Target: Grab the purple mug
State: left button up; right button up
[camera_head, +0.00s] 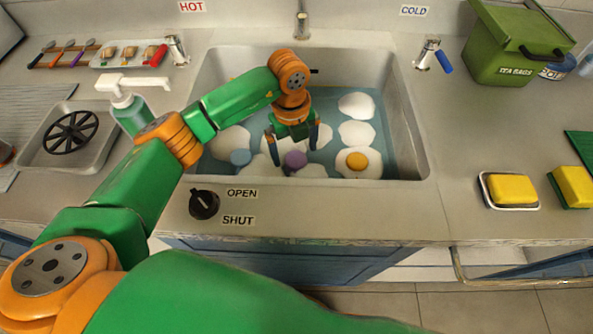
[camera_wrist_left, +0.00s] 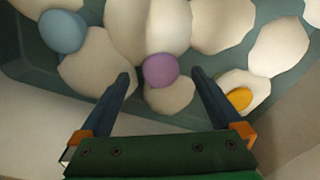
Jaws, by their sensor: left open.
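The purple mug shows only as a small rounded purple shape (camera_head: 295,159) among white foam patches in the sink, near its front wall. No handle or rim of it can be made out. It also shows in the left wrist view (camera_wrist_left: 160,70), in line with the gap between my fingers. My left gripper (camera_head: 292,149) is open and points down over the sink; its two fingertips (camera_wrist_left: 163,78) lie on either side of the purple shape in the picture. I cannot tell whether they touch it. My right gripper is out of view.
The sink walls (camera_head: 408,125) surround the gripper closely at the front. A blue rounded thing (camera_head: 240,157) and a yellow one (camera_head: 357,161) lie either side. A faucet (camera_head: 302,20) stands behind; an OPEN/SHUT knob (camera_head: 204,204) is on the front counter. A soap dispenser (camera_head: 131,112) stands left.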

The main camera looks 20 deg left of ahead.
aim_at(295, 158)
pick_arm(q)
notch_tip(295, 158, down, 6)
jog(key=shift+r, duration=0.25)
jog(key=c, duration=1.5)
